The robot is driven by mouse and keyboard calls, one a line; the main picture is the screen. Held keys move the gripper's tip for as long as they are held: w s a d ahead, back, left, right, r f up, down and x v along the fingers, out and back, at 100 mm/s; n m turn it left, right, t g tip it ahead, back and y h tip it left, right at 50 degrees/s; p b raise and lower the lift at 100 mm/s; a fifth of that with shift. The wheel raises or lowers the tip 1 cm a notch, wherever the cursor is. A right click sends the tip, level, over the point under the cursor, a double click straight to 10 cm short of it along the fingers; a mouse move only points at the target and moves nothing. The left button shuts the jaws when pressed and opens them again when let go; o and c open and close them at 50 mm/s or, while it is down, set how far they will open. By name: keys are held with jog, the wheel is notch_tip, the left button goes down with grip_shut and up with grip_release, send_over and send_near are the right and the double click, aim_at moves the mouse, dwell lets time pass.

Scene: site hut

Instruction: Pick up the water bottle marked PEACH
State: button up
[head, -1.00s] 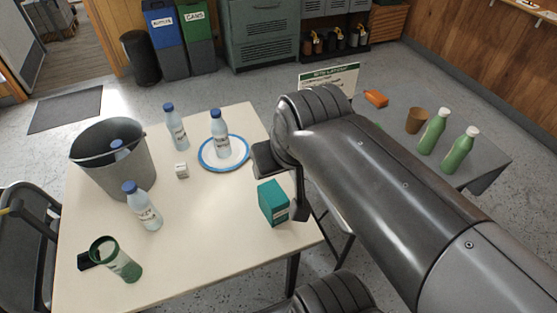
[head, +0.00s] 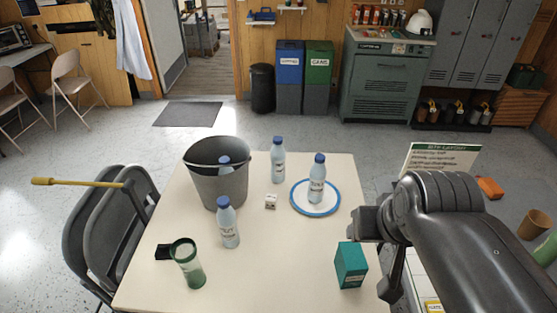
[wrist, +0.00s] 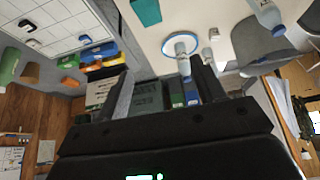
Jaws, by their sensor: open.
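Several clear water bottles with blue caps are on the cream table (head: 270,280). One bottle (head: 317,182) stands on a blue-rimmed white plate (head: 334,204). One bottle (head: 278,164) stands behind the small white cube. One bottle (head: 229,228) stands in front of the grey bucket (head: 217,188), and another (head: 224,162) shows inside the bucket. Their labels are too small to read, so I cannot tell which is PEACH. My gripper (wrist: 162,66) is open and empty in the wrist view, apart from the bottles. In the head view it is right of the plate, beyond the teal box.
A teal box (head: 350,266) stands near the table's right edge. A green-and-clear tumbler (head: 188,265), a black item (head: 163,252) and a white cube (head: 271,201) are also on the table. A folding chair (head: 95,230) stands left. A sign (head: 440,160) is behind my arm.

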jog(key=shift+c, duration=0.2)
dwell(0.4)
jog(key=w+a+r+n, duration=0.1)
jog(key=w+r, duration=0.1)
jog(key=w, duration=0.4)
jog(key=w+a+r, duration=0.2)
jog(key=w, duration=0.4)
jog(key=n+y, duration=0.2)
jog(key=n, duration=0.1)
send_over(278, 139)
jog(key=s+d, duration=0.1)
jog(key=s, duration=0.4)
notch_tip(278, 139, down, 15)
jog(key=shift+n, duration=0.3)
jog(key=x, duration=0.6)
jog(key=shift+w, duration=0.2)
jog(key=shift+w+d+x, duration=0.1)
jog(key=shift+w+x, duration=0.05)
jog(key=shift+x, duration=1.15)
jog(key=shift+w+d+x, duration=0.15)
jog(key=shift+x, duration=1.15)
jog(key=shift+r, duration=0.1)
jog(key=shift+c, duration=0.5)
grip_shut()
